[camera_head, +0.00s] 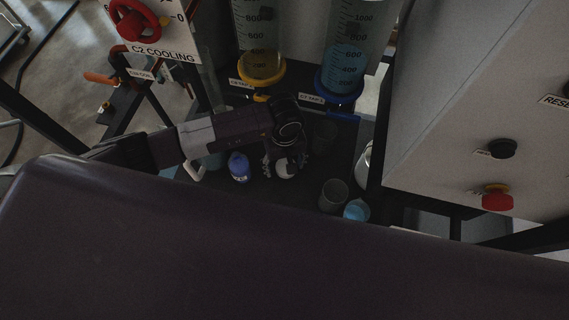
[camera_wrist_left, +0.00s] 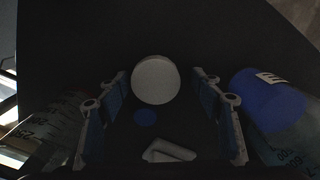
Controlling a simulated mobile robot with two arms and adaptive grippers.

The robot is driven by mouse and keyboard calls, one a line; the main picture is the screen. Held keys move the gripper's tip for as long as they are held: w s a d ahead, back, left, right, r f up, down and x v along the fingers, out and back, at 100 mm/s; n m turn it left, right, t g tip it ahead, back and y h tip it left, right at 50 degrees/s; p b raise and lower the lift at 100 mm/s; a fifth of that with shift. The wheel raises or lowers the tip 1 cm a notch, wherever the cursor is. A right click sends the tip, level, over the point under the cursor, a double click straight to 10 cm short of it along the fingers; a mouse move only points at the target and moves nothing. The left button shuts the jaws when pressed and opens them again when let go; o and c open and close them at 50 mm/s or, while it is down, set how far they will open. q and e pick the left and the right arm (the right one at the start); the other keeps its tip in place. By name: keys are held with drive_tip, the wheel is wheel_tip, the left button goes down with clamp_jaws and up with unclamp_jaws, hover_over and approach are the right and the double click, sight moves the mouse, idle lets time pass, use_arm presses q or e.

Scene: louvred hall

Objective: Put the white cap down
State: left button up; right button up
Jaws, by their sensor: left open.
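The white cap (camera_head: 284,170) is a small round white disc on the dark bench top in the camera_head view. It also shows in the left wrist view (camera_wrist_left: 156,79), upper middle, its round face towards the camera. My left gripper (camera_head: 284,163) reaches in from the left and is over the cap. In the left wrist view its two fingers (camera_wrist_left: 161,84) stand apart, one on each side of the cap, with dark gaps between. I cannot tell the exact height between cap and bench. My right gripper is not in view.
A blue-capped bottle (camera_head: 238,167) stands close left of the gripper. A grey cup (camera_head: 333,195) and a light blue beaker (camera_head: 356,210) stand to the right. Graduated columns with yellow (camera_head: 262,66) and blue (camera_head: 340,86) contents rise behind. A grey cabinet (camera_head: 450,110) bounds the right.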

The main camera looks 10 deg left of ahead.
sight(284, 168)
use_arm(q)
wheel_tip(284, 168, up, 13)
idle(0.4)
drive_tip(key=shift+s, duration=0.1)
idle(0.4)
